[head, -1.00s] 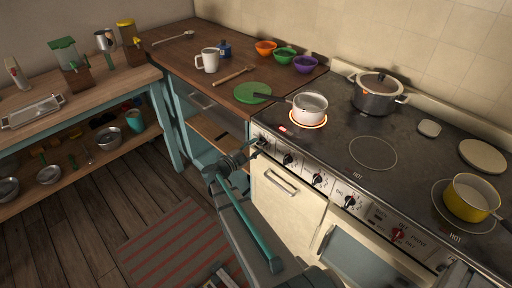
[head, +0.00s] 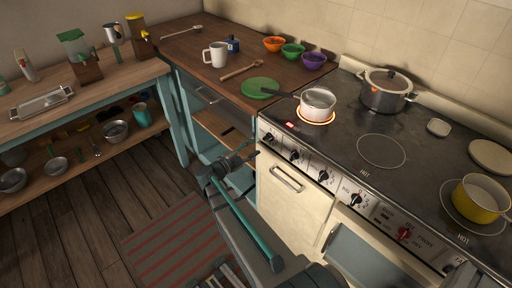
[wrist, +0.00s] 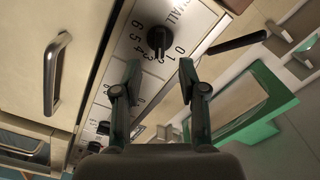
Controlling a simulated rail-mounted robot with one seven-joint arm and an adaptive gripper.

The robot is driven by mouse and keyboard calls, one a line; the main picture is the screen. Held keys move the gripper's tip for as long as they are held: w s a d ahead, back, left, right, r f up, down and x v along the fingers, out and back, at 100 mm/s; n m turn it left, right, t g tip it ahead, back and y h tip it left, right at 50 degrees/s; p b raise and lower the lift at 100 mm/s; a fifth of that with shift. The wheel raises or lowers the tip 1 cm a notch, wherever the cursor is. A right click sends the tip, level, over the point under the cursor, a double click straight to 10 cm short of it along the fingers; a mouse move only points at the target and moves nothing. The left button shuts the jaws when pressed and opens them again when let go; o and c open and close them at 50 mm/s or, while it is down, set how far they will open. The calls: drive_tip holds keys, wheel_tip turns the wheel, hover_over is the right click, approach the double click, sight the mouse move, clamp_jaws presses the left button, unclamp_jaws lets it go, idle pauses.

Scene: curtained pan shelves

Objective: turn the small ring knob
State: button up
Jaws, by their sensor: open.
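The small ring knob (wrist: 157,40) is a black knob on a white dial with numbers and the partly visible letters "ALL". It lies just beyond my fingertips in the wrist view. My gripper (wrist: 157,68) is open, one finger to each side below the knob and apart from it; nothing is between the fingers. In the head view my gripper (head: 243,160) is at the left end of the stove's front panel, left of and below the leftmost knob (head: 269,138). The finger gap is too small to judge there.
A white pot (head: 318,101) stands on a glowing ring, its handle reaching left over the counter. A cupboard handle (head: 286,179) sits below the panel.

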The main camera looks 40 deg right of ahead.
drive_tip(key=shift+a, duration=0.5)
drive_tip(key=shift+o, duration=1.7)
drive_tip(key=shift+f+b, duration=0.35)
drive_tip(key=shift+b, duration=0.05)
drive_tip(key=m+b, duration=0.3)
drive_tip(key=b, duration=0.2)
drive_tip(key=m+b, duration=0.4)
drive_tip(key=b, duration=0.1)
drive_tip(key=d+m+b, duration=0.1)
drive_tip(key=m+b, duration=0.2)
drive_tip(key=b, duration=0.2)
drive_tip(key=shift+r+m, duration=0.3)
drive_tip(key=shift+r, duration=0.05)
